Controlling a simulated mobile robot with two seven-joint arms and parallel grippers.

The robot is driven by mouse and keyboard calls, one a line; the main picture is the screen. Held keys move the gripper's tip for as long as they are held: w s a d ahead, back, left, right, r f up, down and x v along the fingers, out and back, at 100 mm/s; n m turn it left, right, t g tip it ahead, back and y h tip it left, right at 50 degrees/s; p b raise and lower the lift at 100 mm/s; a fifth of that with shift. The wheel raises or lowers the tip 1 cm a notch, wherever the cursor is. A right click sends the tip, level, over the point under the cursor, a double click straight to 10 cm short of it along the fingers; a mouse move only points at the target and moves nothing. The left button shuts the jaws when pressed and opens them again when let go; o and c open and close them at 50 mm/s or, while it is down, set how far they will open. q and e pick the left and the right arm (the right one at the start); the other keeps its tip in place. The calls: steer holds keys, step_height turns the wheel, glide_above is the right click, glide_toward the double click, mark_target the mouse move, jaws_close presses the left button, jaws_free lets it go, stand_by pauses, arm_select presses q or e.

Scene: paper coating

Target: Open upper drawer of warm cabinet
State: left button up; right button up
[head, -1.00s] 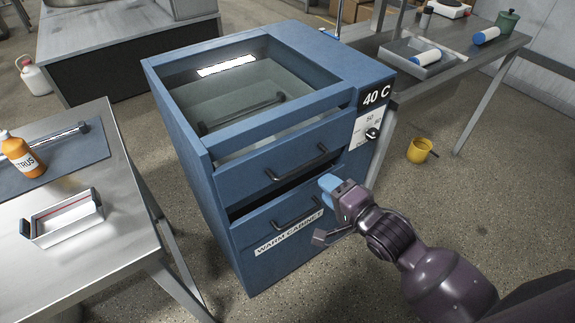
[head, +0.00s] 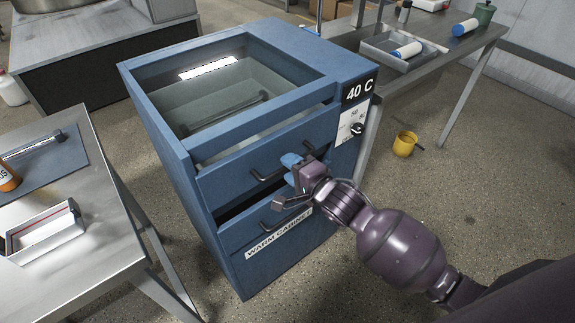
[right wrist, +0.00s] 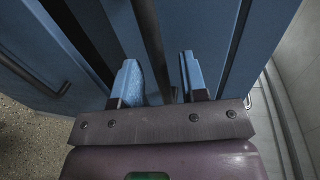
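The blue warm cabinet (head: 340,68) stands in the middle of the head view, with a glass top and a "40 C" label. Its upper drawer (head: 228,181) has a dark bar handle (head: 262,176). A lower front with its own handle (head: 270,226) bears the "WARM CABINET" label. My right gripper (head: 290,161) is at the right part of the upper handle. In the right wrist view its two blue fingers (right wrist: 160,82) are apart, with the dark handle bar (right wrist: 152,45) running between them. Contact with the bar is unclear. My left gripper is out of view.
A steel table (head: 80,265) with a white tray (head: 45,238) and an orange bottle (head: 7,180) stands close on the left. A bench (head: 440,68) with a grey tray is at the back right. A yellow mug (head: 404,144) is on the floor. Floor is clear in front of the cabinet.

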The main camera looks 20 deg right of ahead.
steer(key=shift+x, duration=0.75)
jaws_close()
